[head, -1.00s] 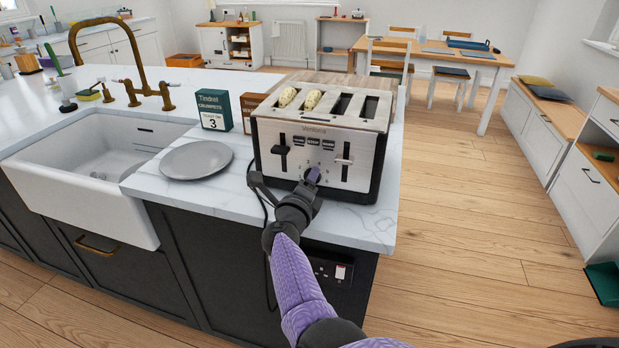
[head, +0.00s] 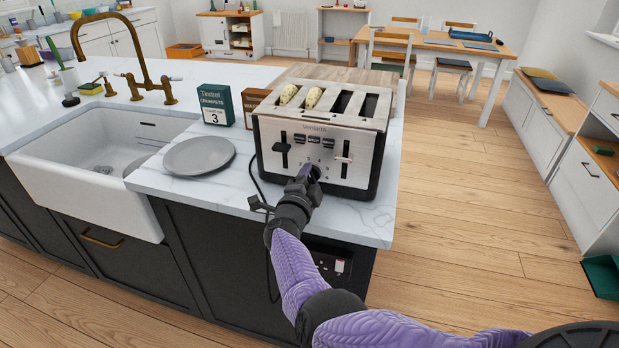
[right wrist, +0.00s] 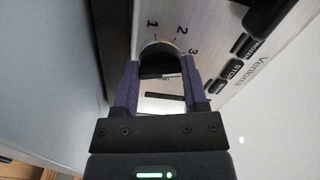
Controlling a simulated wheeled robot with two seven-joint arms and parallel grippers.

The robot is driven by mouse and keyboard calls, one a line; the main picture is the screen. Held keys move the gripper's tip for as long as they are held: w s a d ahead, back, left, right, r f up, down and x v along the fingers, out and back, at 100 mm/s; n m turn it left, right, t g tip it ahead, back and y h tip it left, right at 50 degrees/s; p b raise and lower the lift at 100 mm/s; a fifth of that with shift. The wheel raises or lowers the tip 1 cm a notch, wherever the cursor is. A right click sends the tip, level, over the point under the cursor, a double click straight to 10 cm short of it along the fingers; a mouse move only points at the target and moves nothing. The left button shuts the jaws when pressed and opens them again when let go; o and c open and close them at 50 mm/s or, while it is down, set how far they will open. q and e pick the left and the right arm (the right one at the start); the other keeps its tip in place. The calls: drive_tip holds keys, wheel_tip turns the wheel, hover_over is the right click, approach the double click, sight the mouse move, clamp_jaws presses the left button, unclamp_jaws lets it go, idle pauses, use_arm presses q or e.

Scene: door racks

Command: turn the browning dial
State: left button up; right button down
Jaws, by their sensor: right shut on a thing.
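The steel toaster (head: 320,138) stands near the front edge of the worktop, with two crumpets (head: 313,98) in its left slots. Its browning dial (right wrist: 158,50) is a round knob on the front, with the numbers 1, 2 and 3 showing around it in the right wrist view. My right gripper (head: 312,172) is shut on the dial; in the right wrist view its purple fingers (right wrist: 160,78) lie on either side of the knob. In the head view the gripper largely hides the dial. Which number the dial points to is unclear. My left gripper is out of view.
A green box (head: 216,105) marked crumpets, with a large 3, stands left of the toaster, beside a brown box (head: 254,108). A grey plate (head: 199,156) lies in front of them. The white sink (head: 95,160) is further left. A cable hangs over the worktop edge.

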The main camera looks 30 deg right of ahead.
sight(310, 176)
drive_tip(key=shift+f+n, duration=0.1)
drive_tip(key=shift+n, duration=0.2)
idle(0.4)
drive_tip(key=shift+c, duration=0.6)
unclamp_jaws()
drive_tip(key=shift+a, duration=0.1)
drive_tip(key=p+v, duration=0.2)
drive_tip(key=v, duration=0.1)
drive_tip(key=p+v, duration=0.1)
drive_tip(key=v, duration=0.1)
drive_tip(key=shift+s+r, duration=0.1)
drive_tip(key=shift+r, duration=0.25)
drive_tip(key=v, duration=0.1)
drive_tip(key=p+v, duration=0.1)
drive_tip(key=v, duration=0.2)
drive_tip(key=shift+s+a+f, duration=0.25)
drive_tip(key=shift+f, duration=0.1)
